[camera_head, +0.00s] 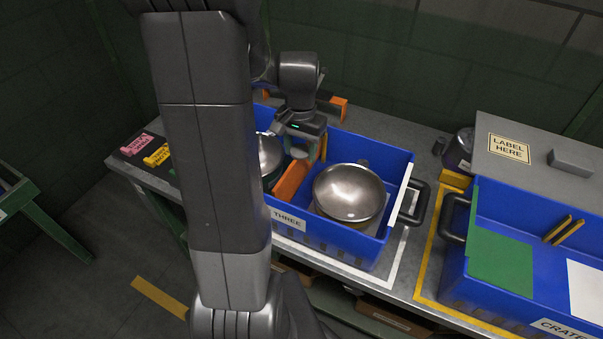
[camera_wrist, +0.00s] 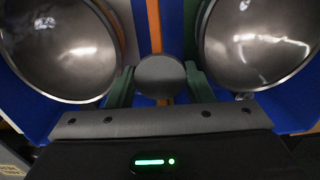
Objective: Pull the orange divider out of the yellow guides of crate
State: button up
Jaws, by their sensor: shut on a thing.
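The orange divider (camera_head: 291,181) stands in the blue crate labelled THREE (camera_head: 337,246), between two metal pots. In the wrist view it is a thin orange strip (camera_wrist: 154,28) running up between the pots. My gripper (camera_head: 300,152) is over the divider, its green fingers on either side of a round grey knob (camera_wrist: 160,75) at the divider's top. It is shut on the divider by this knob. The right pot (camera_head: 349,192) shows fully; the left pot (camera_head: 269,153) is partly hidden by my arm. The yellow guides of this crate cannot be made out.
A second blue crate (camera_head: 459,264) at the right has yellow guides (camera_head: 563,230) on its inner wall and no divider visible in it. A grey lid (camera_head: 535,165) with a label lies behind it. Pink and yellow tags (camera_head: 157,156) lie at the table's left end.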

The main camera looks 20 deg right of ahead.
notch_tip(320, 180, up, 12)
jog(key=p, duration=0.8)
jog(key=shift+f+p, duration=0.2)
jog(key=shift+p, duration=0.2)
dwell(1.2)
jog(key=shift+s+f, duration=0.1)
dwell(0.3)
